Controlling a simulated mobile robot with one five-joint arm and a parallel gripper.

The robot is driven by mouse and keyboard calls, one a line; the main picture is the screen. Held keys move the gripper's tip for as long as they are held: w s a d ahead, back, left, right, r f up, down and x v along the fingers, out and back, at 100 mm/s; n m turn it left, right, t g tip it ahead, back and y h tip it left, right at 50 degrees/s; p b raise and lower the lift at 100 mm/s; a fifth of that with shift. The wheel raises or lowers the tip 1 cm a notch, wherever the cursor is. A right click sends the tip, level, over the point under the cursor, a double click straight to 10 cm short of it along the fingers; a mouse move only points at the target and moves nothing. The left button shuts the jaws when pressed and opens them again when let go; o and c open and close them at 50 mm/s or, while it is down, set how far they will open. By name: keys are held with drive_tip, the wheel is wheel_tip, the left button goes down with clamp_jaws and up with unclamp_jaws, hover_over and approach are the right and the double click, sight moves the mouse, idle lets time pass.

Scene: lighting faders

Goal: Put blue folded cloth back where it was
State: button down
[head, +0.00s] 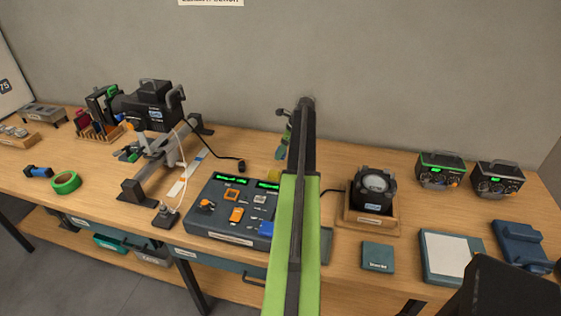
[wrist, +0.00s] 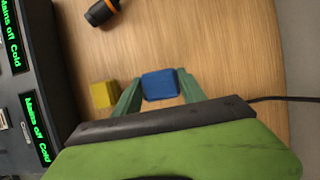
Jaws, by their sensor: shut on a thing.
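The blue folded cloth (wrist: 160,85) shows in the wrist view as a small blue block between the two green fingers of my gripper (wrist: 159,82). My gripper is shut on it, with one finger at each side. The wooden bench top lies beyond the cloth; I cannot tell whether the cloth touches it. In the head view my arm hides the cloth and most of the gripper.
A yellow block (wrist: 104,94) is just left of the gripper. The fader console (head: 228,212) stands left of my arm, and a lamp on a wooden base (head: 371,218) stands right. A black and orange object (wrist: 101,11) lies farther off. Bare bench lies between.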

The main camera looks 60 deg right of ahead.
wheel_tip(320, 180, down, 4)
drive_tip(key=b, duration=0.3)
drive_tip(key=shift+r, duration=0.25)
drive_tip(key=shift+f, duration=0.1)
drive_tip(key=c, duration=0.7)
unclamp_jaws()
drive_tip(key=shift+o, duration=0.2)
drive_tip(key=shift+r+p, duration=0.35)
drive_tip(key=shift+p, duration=0.15)
drive_tip(key=p+v, duration=1)
drive_tip(key=v, duration=0.1)
drive_tip(key=shift+r+p, duration=0.25)
drive_tip(key=shift+p, duration=0.05)
drive_tip(key=shift+s, duration=0.15)
